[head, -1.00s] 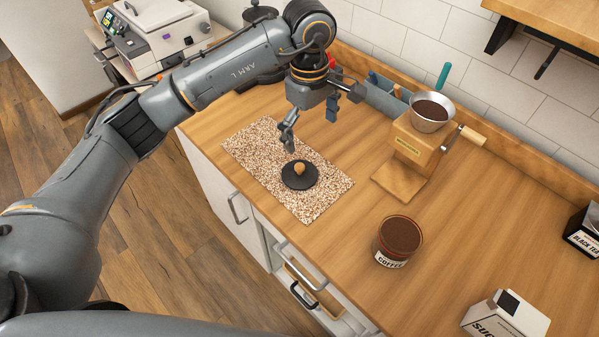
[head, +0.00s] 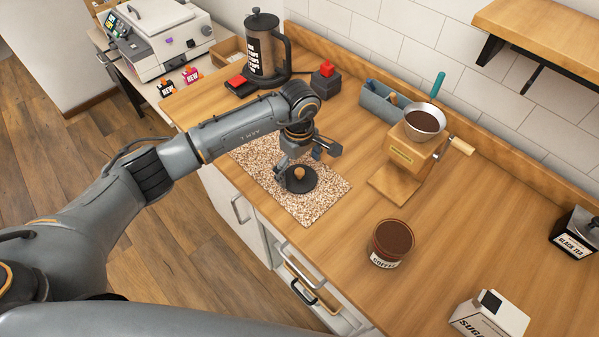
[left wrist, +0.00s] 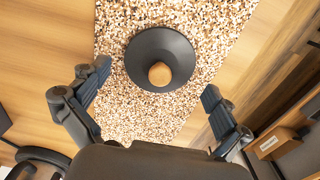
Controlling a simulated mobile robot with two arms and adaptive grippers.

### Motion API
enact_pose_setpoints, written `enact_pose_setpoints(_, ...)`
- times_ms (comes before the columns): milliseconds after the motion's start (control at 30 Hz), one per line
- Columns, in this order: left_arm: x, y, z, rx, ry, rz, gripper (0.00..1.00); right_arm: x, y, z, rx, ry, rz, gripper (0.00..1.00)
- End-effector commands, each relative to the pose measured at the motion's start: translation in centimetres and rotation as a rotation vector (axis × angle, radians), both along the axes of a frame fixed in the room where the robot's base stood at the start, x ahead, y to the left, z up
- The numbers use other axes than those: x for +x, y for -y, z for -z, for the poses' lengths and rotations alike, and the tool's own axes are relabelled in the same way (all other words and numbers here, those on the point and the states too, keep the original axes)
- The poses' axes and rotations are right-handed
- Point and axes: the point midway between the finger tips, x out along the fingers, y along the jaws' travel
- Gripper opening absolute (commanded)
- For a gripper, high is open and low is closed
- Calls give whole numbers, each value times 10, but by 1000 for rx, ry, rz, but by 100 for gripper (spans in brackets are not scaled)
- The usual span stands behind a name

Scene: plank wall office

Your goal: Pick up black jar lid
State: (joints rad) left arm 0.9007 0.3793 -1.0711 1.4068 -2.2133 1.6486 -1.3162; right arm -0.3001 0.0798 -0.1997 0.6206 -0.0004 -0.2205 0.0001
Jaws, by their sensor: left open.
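The black jar lid (head: 308,184) lies on a speckled mat on the counter, its round wooden knob facing up. It also shows in the left wrist view (left wrist: 146,50), near the top middle, with the knob toward me. My left gripper (head: 281,178) is low over the mat, right beside the lid. In the left wrist view its two fingers (left wrist: 155,88) are spread wide, one on each side below the lid, with nothing between them. The head view does not clearly show whether a finger touches the lid. My right gripper is not in view.
The speckled mat (head: 316,209) lies near the counter's front edge. An open coffee jar (head: 388,247) stands in front, a wooden grinder (head: 412,155) to the right, a French press (head: 267,50) and a blue caddy (head: 378,104) behind. The counter between mat and coffee jar is clear.

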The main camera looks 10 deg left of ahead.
Motion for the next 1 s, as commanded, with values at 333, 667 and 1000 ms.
enact_pose_setpoints(333, 0, 1, 12, -1, 1, 3, 100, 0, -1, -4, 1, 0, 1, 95)
enact_pose_setpoints(667, 0, 1, 12, -1, 1, 2, 35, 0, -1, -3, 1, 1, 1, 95)
enact_pose_setpoints(1000, -2, 0, 14, 3, -4, 2, 0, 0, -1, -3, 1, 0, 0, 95)
